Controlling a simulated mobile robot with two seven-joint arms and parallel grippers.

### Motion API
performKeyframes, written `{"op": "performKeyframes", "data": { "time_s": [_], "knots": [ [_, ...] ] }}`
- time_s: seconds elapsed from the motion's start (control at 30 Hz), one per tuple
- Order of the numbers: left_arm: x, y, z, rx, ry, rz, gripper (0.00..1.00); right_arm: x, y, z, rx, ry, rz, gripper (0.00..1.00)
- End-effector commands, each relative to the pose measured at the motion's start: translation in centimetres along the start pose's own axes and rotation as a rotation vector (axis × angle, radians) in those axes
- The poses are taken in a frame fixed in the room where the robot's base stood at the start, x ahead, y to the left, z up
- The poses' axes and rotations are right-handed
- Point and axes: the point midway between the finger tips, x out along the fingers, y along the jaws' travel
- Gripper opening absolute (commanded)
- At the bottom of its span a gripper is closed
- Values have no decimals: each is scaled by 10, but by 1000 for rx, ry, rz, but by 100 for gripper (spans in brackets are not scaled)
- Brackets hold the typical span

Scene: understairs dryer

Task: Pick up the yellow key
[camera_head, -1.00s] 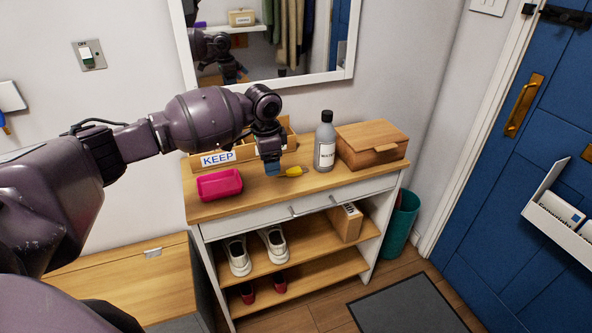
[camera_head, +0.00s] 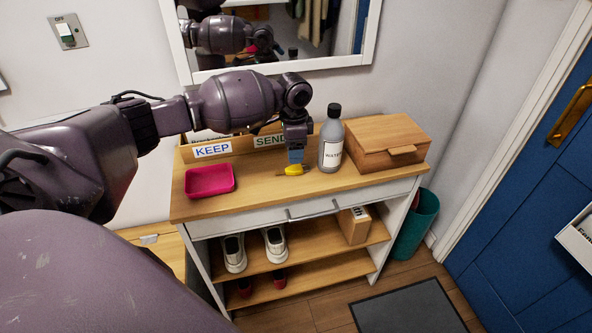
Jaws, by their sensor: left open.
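The yellow key (camera_head: 291,170) lies on the wooden top of the shoe cabinet (camera_head: 250,190), left of the grey bottle. Its yellow head shows; a thin darker part points left. My left gripper (camera_head: 296,157) points down just above and behind the key, with blue fingertips. It is open and holds nothing. I cannot tell whether the fingertips touch the key. My right gripper is not in view.
A grey bottle (camera_head: 331,140) stands close right of the gripper. A wooden box (camera_head: 385,143) is farther right, a pink tray (camera_head: 209,181) left. A sorter labelled KEEP (camera_head: 212,150) and SEND stands behind. The front strip of the top is clear.

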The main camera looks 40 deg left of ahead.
Motion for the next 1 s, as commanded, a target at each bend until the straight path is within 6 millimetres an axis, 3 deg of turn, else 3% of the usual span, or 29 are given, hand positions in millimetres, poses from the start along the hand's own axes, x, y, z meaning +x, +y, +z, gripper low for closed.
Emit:
{"op": "performKeyframes", "data": {
  "time_s": [0.27,0.6,0.87,1.0],
  "knots": [
    [20,0,0,0,-1,0,66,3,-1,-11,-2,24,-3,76],
    [63,3,0,1,-2,2,66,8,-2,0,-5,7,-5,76],
    [64,2,0,1,0,-1,66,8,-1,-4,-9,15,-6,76],
    [64,2,0,0,0,-1,45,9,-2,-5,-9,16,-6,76]
  ]
}}
